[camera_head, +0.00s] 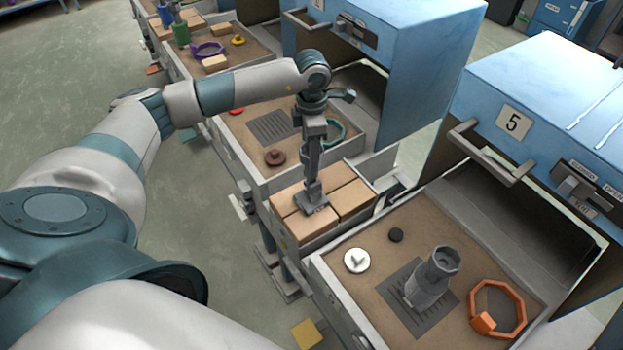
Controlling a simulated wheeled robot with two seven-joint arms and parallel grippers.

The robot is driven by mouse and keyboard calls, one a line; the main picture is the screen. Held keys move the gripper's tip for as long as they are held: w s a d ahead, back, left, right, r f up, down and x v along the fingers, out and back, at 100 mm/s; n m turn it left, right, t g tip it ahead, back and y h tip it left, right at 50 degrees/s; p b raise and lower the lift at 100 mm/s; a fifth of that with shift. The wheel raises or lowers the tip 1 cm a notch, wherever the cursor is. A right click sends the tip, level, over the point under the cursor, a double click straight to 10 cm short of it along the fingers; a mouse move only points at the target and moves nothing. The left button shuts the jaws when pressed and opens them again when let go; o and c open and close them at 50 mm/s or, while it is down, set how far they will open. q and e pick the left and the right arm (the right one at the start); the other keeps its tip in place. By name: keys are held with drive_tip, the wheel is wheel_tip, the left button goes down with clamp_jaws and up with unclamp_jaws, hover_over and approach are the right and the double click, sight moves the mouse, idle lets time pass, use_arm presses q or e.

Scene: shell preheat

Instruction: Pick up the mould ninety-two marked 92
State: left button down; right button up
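No marking 92 can be read, so I cannot tell which thing is mould ninety-two. A grey stepped cylinder (432,279), shaped like a mould, stands tilted in the picture on a dark grille in the sandy tray (376,304) of the unit marked 5. My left gripper (313,203) points down over the tan blocks (349,198) between two trays, left of and behind the grey cylinder. It is apart from the cylinder. Its fingers are too small and dark to tell open from shut, and whether it touches the blocks is unclear. My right gripper is out of view.
The tray further back holds a brown knobbed piece (275,157) and a teal ring (334,133).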

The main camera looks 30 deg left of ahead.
use_arm(q)
drive_tip(key=shift+r, duration=0.1)
drive_tip(key=shift+r+b, duration=0.35)
drive_tip(key=shift+b, duration=0.05)
drive_tip(key=shift+r+b, duration=0.9)
drive_tip(key=shift+r, duration=0.65)
drive_tip(key=s+d+r+b, duration=0.2)
drive_tip(key=d+r+b, duration=0.2)
drive_tip(key=d+r, duration=0.3)
drive_tip(key=shift+d, duration=2.25)
